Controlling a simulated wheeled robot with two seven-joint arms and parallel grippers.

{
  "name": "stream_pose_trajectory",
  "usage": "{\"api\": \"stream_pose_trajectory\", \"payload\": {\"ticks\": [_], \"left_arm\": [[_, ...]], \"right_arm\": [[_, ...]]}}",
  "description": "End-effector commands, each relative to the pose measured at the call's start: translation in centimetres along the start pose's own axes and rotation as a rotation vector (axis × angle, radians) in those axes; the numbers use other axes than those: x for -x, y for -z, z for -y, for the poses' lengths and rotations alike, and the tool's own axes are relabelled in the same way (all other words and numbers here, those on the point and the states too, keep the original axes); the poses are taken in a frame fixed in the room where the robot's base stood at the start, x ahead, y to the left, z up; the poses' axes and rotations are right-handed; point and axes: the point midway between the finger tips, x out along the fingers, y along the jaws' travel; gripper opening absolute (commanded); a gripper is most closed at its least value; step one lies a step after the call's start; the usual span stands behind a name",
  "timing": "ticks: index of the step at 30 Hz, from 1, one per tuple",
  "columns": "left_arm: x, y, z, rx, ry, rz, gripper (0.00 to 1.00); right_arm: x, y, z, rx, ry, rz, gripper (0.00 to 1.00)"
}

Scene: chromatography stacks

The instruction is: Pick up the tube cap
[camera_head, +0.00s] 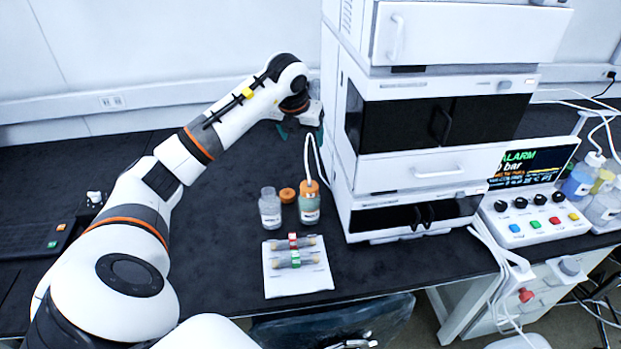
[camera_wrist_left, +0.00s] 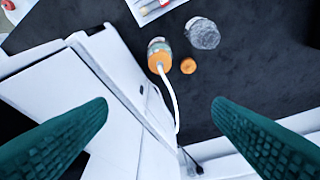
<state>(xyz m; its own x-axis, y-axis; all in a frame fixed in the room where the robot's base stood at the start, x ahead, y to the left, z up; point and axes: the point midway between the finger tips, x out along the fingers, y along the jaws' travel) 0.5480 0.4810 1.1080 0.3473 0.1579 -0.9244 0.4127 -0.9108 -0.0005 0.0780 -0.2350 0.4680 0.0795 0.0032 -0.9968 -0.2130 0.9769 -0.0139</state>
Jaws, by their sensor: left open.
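A loose orange cap (camera_head: 287,195) lies on the black bench between a clear bottle (camera_head: 270,208) and a bottle with an orange cap (camera_head: 309,188) that has a white tube running out of it. I cannot tell which of the two caps is the tube cap. The left wrist view also shows the loose cap (camera_wrist_left: 188,66) and the tubed cap (camera_wrist_left: 158,58). My left gripper (camera_head: 301,133) is open and empty, behind the bottles and beside the instrument stack. Its green fingers (camera_wrist_left: 159,106) stand wide apart, with the white tube showing between them. My right gripper is out of view.
The white instrument stack (camera_head: 430,170) rises close to the right of the bottles. A white sheet (camera_head: 298,285) with two capped columns lies in front. A control box (camera_head: 535,222) with a screen stands at the right.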

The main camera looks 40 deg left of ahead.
Motion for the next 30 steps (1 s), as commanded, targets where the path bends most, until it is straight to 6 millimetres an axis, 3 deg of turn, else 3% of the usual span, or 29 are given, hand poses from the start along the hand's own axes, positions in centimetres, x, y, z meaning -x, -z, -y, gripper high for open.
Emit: {"api": "stream_pose_trajectory", "payload": {"ticks": [1, 3, 6, 10, 16, 24, 30], "left_arm": [[-2.5, -1.1, 0.0, 0.0, 0.0, 0.0, 0.75], [-4.6, -1.9, 0.0, 0.0, 0.0, 0.001, 0.75], [-6.9, -2.9, 0.0, 0.0, 0.0, 0.0, 0.75], [-8.5, -3.5, 0.0, 0.0, 0.0, 0.0, 0.75], [-10.0, -3.7, 0.0, 0.001, 0.0, 0.004, 0.75], [-14.4, -3.6, 0.0, 0.002, 0.0, 0.004, 0.75], [-15.9, -3.6, 0.0, 0.0, 0.0, 0.001, 0.75]], "right_arm": [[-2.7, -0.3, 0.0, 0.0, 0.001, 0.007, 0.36], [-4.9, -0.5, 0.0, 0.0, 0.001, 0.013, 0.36], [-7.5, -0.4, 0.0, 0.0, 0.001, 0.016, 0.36], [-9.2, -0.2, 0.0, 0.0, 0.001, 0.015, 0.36], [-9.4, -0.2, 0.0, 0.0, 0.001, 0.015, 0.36], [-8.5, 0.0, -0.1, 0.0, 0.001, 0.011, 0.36], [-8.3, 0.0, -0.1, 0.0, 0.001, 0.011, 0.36]]}}
